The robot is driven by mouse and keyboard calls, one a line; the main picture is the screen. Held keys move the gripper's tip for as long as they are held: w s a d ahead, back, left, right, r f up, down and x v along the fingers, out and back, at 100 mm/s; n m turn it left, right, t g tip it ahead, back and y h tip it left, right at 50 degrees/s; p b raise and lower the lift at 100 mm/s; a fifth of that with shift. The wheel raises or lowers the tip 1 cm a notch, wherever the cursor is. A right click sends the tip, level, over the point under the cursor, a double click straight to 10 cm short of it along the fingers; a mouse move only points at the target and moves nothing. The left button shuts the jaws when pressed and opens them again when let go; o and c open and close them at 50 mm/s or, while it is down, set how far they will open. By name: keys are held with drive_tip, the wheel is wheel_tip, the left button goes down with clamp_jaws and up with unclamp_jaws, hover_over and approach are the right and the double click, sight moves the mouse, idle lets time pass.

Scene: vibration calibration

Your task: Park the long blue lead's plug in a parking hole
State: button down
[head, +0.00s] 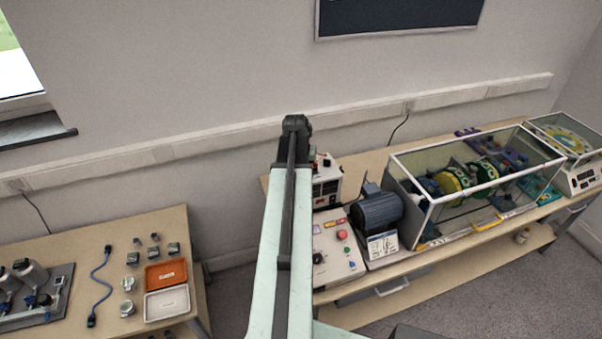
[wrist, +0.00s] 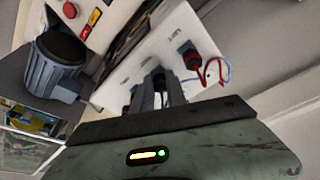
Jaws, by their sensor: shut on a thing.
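My gripper (wrist: 160,88) shows in the wrist view with its dark fingers close together in front of a white panel (wrist: 150,62). It is shut on what seems to be the long blue lead's plug, mostly hidden between the fingers. A thin blue lead (wrist: 229,70) curves at the right of the panel. A red lead (wrist: 213,66) loops there too, beside a dark plug or socket (wrist: 188,52) with a red part. I cannot make out the parking holes. In the head view my arm hides most of the space around the gripper.
A white power unit (head: 326,184), a control box (head: 335,250) with a red button and a dark motor (head: 376,208) stand by my arm. A glass-sided rig (head: 470,185) is to the right. The left table (head: 200,285) carries another blue cable (head: 100,275) and two trays.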

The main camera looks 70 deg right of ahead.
drive_tip(key=shift+s+n+t, duration=0.1)
drive_tip(key=shift+n+t, duration=0.3)
drive_tip(key=shift+n, duration=0.8)
drive_tip(key=shift+s+n, duration=0.1)
drive_tip(key=shift+n, duration=0.9)
drive_tip(key=shift+d+r+p, duration=0.1)
drive_tip(key=shift+r+p, duration=0.7)
drive_tip(key=shift+p, duration=0.05)
wheel_tip(320, 180, up, 4)
drive_tip(key=p, duration=0.3)
drive_tip(key=shift+f, duration=0.3)
